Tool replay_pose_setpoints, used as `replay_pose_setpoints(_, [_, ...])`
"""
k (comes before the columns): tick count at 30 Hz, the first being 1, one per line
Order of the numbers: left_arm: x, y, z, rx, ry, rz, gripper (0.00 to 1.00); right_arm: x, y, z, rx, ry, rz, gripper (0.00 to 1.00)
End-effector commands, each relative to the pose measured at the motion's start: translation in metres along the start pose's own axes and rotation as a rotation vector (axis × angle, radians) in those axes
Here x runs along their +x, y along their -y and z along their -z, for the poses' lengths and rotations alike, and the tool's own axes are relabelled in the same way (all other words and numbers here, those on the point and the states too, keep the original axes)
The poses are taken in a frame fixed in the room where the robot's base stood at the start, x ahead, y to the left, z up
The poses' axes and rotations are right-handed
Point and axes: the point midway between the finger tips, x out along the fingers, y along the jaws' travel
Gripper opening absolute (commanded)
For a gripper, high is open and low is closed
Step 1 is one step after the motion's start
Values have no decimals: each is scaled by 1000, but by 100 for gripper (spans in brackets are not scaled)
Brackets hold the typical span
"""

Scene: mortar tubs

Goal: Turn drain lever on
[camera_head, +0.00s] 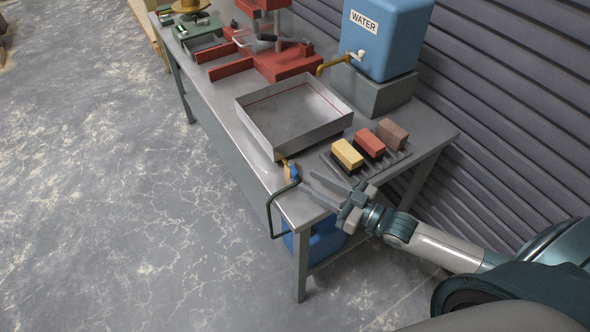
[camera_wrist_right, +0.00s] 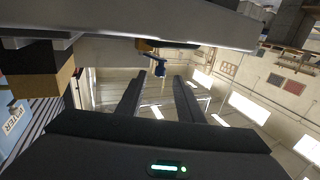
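The drain lever (camera_head: 294,172) is a small blue handle on a brass valve (camera_head: 286,166) at the near corner of the shallow metal tray (camera_head: 262,131). In the right wrist view the blue lever (camera_wrist_right: 160,69) hangs from the brass fitting (camera_wrist_right: 146,46), beyond the fingertips and between their lines. My right gripper (camera_head: 311,187) is open and empty, with its fingers pointing left toward the lever, apart from it in the head view. The same gripper shows two spread fingers in the wrist view (camera_wrist_right: 158,82). My left gripper is not in view.
Yellow, red and brown blocks (camera_head: 369,141) sit on a dark rack right of the tray. A blue WATER tank (camera_head: 388,40) with a brass tap and a red press (camera_head: 285,62) stand behind. A dark bent bar (camera_head: 271,214) juts from the table's near end.

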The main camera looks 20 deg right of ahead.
Motion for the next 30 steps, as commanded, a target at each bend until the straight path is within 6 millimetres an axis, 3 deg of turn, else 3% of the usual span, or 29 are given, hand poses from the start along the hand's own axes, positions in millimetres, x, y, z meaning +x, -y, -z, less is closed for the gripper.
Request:
replay_pose_setpoints(12, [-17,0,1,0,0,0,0,55,0,2,-1,0,0,34])
replay_pose_setpoints(27, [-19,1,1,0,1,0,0,65,0,0,-1,0,1,34])
replay_pose_setpoints(30, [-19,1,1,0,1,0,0,65,0,0,-1,0,1,12])
